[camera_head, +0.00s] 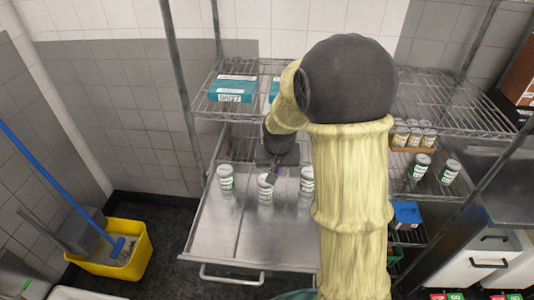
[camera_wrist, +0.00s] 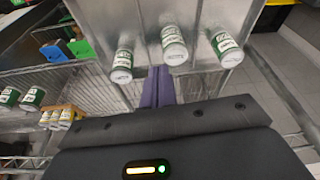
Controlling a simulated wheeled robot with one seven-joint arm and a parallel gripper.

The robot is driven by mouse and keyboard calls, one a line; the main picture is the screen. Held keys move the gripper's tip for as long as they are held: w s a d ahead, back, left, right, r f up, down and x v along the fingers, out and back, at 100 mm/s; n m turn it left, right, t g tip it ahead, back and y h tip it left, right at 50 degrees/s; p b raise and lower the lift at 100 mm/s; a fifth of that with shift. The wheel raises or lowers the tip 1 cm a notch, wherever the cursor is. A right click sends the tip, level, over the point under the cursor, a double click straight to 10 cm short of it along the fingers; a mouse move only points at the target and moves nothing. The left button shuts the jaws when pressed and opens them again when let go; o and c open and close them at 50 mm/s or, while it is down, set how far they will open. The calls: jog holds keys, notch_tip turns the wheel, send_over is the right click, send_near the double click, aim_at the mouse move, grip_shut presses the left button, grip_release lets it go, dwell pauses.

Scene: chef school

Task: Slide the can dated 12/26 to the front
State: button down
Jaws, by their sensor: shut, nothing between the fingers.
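Three white-and-green cans stand upright on a metal pull-out tray (camera_head: 222,230): a left can (camera_head: 225,178), a middle can (camera_head: 265,192) and a right can (camera_head: 307,181). The middle can is a little nearer the tray's front than the others. The wrist view shows them in reversed order: right can (camera_wrist: 122,60), middle can (camera_wrist: 173,42), left can (camera_wrist: 224,46). Their lid dates are too small to read. My gripper (camera_head: 273,177) is shut and empty, just behind the middle can. Its purple fingers (camera_wrist: 159,80) point between the middle and right cans; I cannot tell whether they touch.
A wire rack (camera_head: 440,118) behind holds teal boxes (camera_head: 232,88), small cans in a wooden tray (camera_head: 412,136) and two larger cans. A blue box (camera_head: 407,214) stands lower right. A yellow mop bucket (camera_head: 125,258) is at left. The tray's front is clear.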

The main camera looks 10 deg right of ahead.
notch_tip(320, 180, up, 6)
jog(key=m+p, duration=0.1)
jog(key=p, duration=0.7)
send_over(266, 188)
jog(key=w, duration=0.3)
jog(key=shift+w+d+h, duration=0.3)
jog(key=shift+w+d, duration=0.15)
jog(key=w+b+x, duration=0.1)
jog(key=b+x, duration=0.8)
jog(key=x, duration=1.1)
jog(key=shift+s+a+r, duration=0.1)
jog(key=shift+s+a, duration=0.1)
jog(key=shift+s, duration=0.5)
jog(key=shift+s+a, duration=0.2)
jog(key=shift+s, duration=0.45)
jog(key=shift+s+a+r, duration=0.1)
jog(key=shift+s+a, duration=0.15)
jog(key=shift+s, duration=0.45)
